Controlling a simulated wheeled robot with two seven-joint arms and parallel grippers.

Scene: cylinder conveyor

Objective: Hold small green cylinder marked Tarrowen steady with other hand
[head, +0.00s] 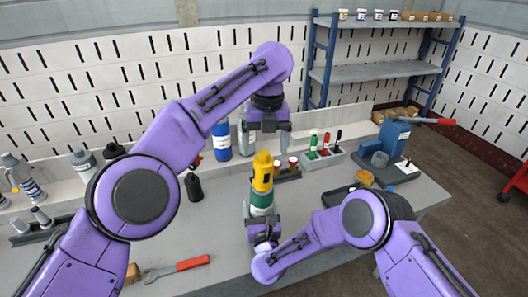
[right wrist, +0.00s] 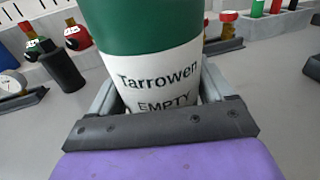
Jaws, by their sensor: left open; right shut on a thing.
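The small green cylinder (head: 261,204) stands upright near the middle of the bench, with a yellow top part (head: 262,171) on it. In the right wrist view the green cylinder (right wrist: 150,28) has a white label reading "Tarrowen" and "EMPTY". My right gripper (head: 262,216) is shut on its lower part; its jaws (right wrist: 158,100) flank the label in the right wrist view. My left gripper (head: 267,142) is open and empty, pointing down just above the yellow top, apart from it as far as I can tell.
A blue cylinder (head: 221,142) and a black bottle (head: 193,186) stand to the left. A grey holder (head: 320,160) with red, green and black items is behind right. A blue device (head: 394,137) stands at right. A red-handled tool (head: 192,263) lies in front.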

